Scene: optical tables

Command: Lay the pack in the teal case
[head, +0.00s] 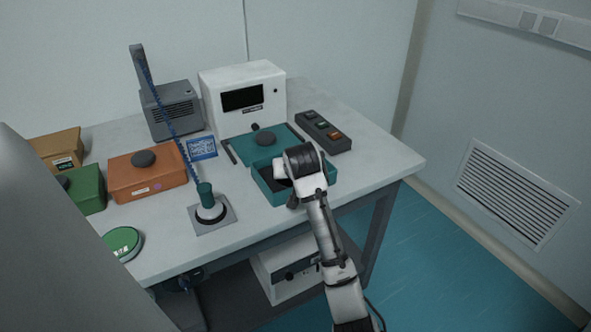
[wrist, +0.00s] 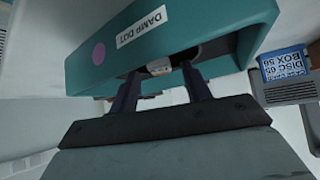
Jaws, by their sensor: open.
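The teal case (head: 285,196) stands open on the table, with its teal lid (head: 250,150) and dark knob lying behind it. In the wrist view the case wall (wrist: 190,32) bears a white label and a pink dot. My gripper (head: 290,182) is at the case opening, pointing into it. In the wrist view my gripper (wrist: 160,72) has its two fingers apart, reaching past the case rim. A small pale and dark thing (wrist: 160,66) shows between the fingertips inside the case; it may be the pack, but it is mostly hidden. In the head view my arm covers the inside.
A white instrument (head: 243,95) stands behind the lid, with a switch strip (head: 323,131) to its right. An orange box (head: 148,178), a green box (head: 88,190) and a green-topped fixture (head: 206,200) stand left.

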